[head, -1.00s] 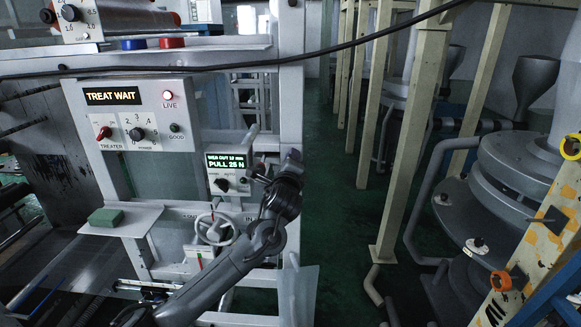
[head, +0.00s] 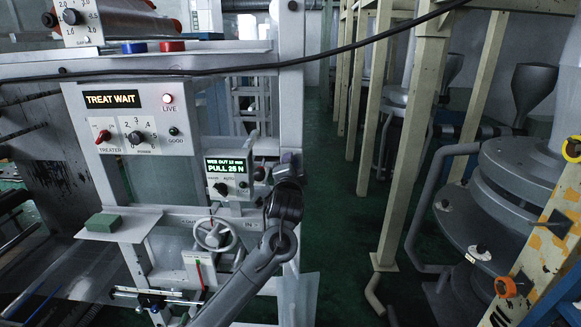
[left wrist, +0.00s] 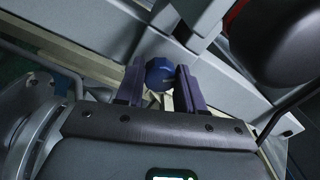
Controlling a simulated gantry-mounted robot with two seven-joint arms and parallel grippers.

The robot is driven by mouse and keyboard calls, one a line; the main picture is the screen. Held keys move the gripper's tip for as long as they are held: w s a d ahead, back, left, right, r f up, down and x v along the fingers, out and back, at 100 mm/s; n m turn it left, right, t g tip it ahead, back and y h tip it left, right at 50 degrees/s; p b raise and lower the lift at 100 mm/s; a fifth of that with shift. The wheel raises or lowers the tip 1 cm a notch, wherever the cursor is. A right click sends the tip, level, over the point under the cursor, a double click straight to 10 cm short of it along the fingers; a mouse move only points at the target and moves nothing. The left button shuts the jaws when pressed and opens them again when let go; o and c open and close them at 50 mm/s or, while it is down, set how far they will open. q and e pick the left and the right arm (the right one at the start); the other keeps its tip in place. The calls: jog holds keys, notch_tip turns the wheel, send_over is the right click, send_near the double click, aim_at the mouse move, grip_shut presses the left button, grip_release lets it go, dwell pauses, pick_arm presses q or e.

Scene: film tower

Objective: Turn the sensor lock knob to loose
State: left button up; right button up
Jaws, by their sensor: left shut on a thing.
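In the left wrist view a faceted blue knob (left wrist: 159,73) sits between the two purple fingers of my left gripper (left wrist: 160,85). The fingers are closed on its sides. No mark or pointer on the knob can be read, so its setting cannot be told. In the head view my left arm rises from the bottom, and my left gripper (head: 288,158) is at the white upright just right of the small sensor panel (head: 230,183). The knob is hidden there. The panel screen reads "WEB OUT 12 mm, PULL 25 N". My right gripper is not in view.
The treater panel (head: 140,115) reads "TREAT WAIT", with its LIVE lamp lit. A white handwheel (head: 216,235) is below the sensor panel, left of my arm. A green block (head: 103,222) lies on a shelf. Open floor (head: 340,240) lies to the right, before cream posts.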

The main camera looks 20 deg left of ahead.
pick_arm(q)
jog(key=shift+n, duration=0.6)
jog(key=o, duration=1)
jog(key=shift+o, duration=0.2)
jog(key=shift+s, duration=0.1)
jog(key=b+v, duration=0.2)
jog(key=v, duration=0.8)
jog(key=shift+s+d, duration=0.2)
jog(key=shift+s, duration=0.15)
